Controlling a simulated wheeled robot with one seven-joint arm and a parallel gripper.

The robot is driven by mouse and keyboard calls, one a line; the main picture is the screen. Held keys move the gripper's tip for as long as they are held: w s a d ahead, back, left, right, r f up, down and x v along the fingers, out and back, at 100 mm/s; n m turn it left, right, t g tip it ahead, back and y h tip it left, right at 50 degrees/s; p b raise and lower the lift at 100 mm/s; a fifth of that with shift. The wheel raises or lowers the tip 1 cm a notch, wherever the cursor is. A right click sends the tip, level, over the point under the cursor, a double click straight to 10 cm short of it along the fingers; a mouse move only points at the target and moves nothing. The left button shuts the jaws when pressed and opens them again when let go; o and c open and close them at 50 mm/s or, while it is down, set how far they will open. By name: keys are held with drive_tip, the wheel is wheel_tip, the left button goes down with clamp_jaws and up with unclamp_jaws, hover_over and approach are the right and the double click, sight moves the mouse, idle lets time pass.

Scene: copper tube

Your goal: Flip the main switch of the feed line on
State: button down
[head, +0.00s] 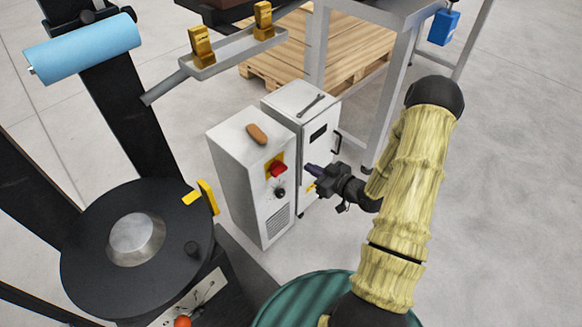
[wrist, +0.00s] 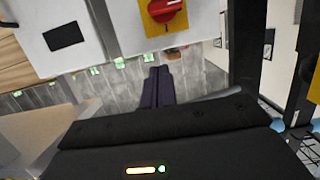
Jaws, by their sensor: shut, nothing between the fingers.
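The main switch is a red rotary knob (head: 277,169) on a yellow plate, high on the front of a grey-white control cabinet (head: 232,175). In the wrist view the red knob (wrist: 166,11) is at the top edge, partly cut off, its grip bar lying nearly level across the picture. My gripper (head: 311,170) is to the right of the knob in the head view, apart from it, with its dark fingers pointing left toward the cabinets. In the wrist view its fingers (wrist: 158,73) are together and empty, below the knob in the picture.
A second white cabinet (head: 318,165) with a handle and a wrench on top stands just behind the fingers. A black dial (head: 280,193) sits below the red knob. A round black machine table (head: 90,260) is at the left. Open floor (head: 510,200) lies to the right.

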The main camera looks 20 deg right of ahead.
drive_tip(key=shift+w+a, duration=0.1)
drive_tip(key=b, duration=0.1)
approach(280, 161)
drive_tip(key=w, duration=0.1)
drive_tip(key=w+a+r, duration=0.1)
drive_tip(key=w, duration=0.1)
drive_tip(key=w+a+r, duration=0.1)
drive_tip(key=shift+w+a+r, duration=0.1)
drive_tip(key=shift+w+a, duration=0.15)
drive_tip(key=shift+w, duration=0.15)
wheel_tip(280, 161, down, 3)
drive_tip(key=shift+s+d+r+b, duration=0.1)
drive_tip(key=shift+s+r+b, duration=0.1)
drive_tip(key=shift+b, duration=0.15)
drive_tip(key=shift+w+f, duration=0.1)
drive_tip(key=shift+f, duration=0.4)
